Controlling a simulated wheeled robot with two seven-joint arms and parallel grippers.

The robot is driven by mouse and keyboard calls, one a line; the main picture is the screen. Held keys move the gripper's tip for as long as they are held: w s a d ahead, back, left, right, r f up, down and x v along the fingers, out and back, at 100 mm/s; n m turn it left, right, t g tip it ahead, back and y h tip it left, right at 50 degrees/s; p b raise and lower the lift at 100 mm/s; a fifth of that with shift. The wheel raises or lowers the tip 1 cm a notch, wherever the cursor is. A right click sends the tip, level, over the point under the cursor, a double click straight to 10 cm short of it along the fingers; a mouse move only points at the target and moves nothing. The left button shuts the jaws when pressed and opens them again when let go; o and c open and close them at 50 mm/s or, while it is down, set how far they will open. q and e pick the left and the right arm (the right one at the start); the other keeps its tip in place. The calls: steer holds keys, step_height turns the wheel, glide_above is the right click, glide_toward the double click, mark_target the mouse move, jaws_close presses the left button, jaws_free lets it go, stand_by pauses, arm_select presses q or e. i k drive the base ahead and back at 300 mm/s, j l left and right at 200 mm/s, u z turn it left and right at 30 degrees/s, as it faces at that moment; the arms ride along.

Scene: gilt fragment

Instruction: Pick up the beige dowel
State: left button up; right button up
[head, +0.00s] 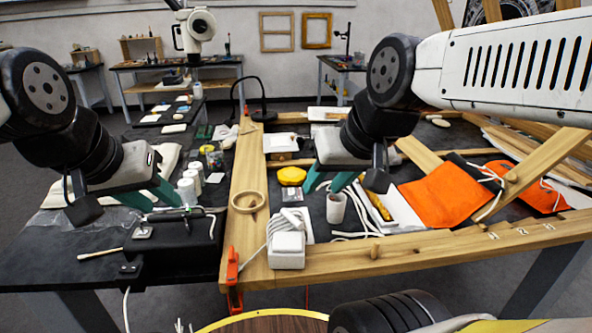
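A thin beige stick (99,254) lies flat on the black table at the lower left; it is the only thing I see that looks like the beige dowel. My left gripper (161,204) is above the same table, to the right of and beyond the stick, with its teal fingers apart and nothing seen between them. My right gripper (322,189) is over the wood-framed bench at the centre, its teal fingers apart, just above a white cup (336,208). It is far from the stick.
A black case (180,238) with a metal bar on top stands right of the stick. Orange cloth (445,195) lies at right. The table's front left is mostly clear.

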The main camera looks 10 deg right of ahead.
mark_target(376, 248)
steer(key=z, duration=1.3)
